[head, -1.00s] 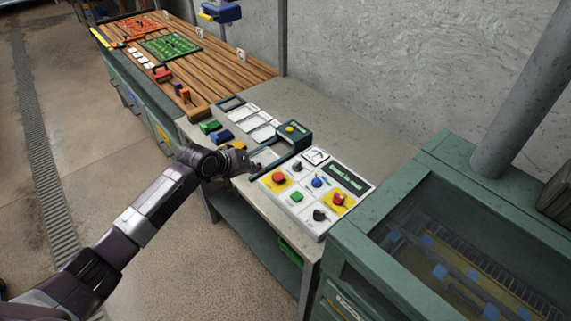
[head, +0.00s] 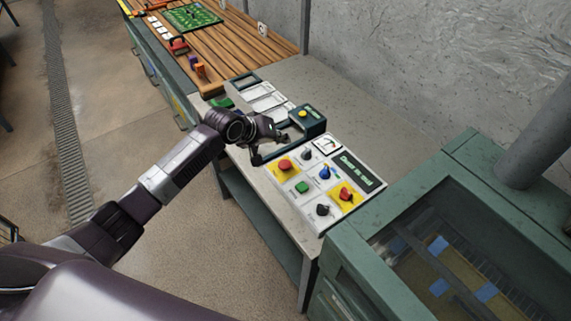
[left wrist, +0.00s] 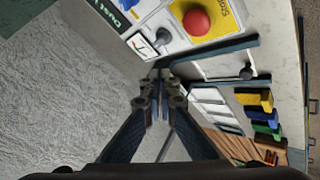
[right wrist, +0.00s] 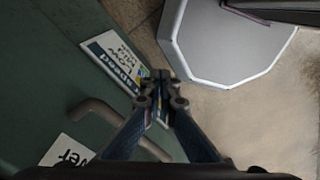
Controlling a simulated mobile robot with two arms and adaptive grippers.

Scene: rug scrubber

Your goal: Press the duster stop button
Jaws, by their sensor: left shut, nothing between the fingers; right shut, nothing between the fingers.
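The control panel (head: 331,167) lies on the grey workbench. A red button (head: 286,165) on a yellow patch sits at its left corner. In the left wrist view, the red button (left wrist: 196,21) is at the top, beside partly cut-off lettering that seems to read "Stop". My left gripper (head: 271,150) is shut and empty, just beyond and left of the red button, apart from it in the picture; its height above the panel is unclear. The left fingertips (left wrist: 158,77) meet in the left wrist view. My right gripper (right wrist: 158,80) is shut and empty in front of a green cabinet.
A dark box with a yellow button (head: 303,114) stands behind. A green machine (head: 440,220) is at right.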

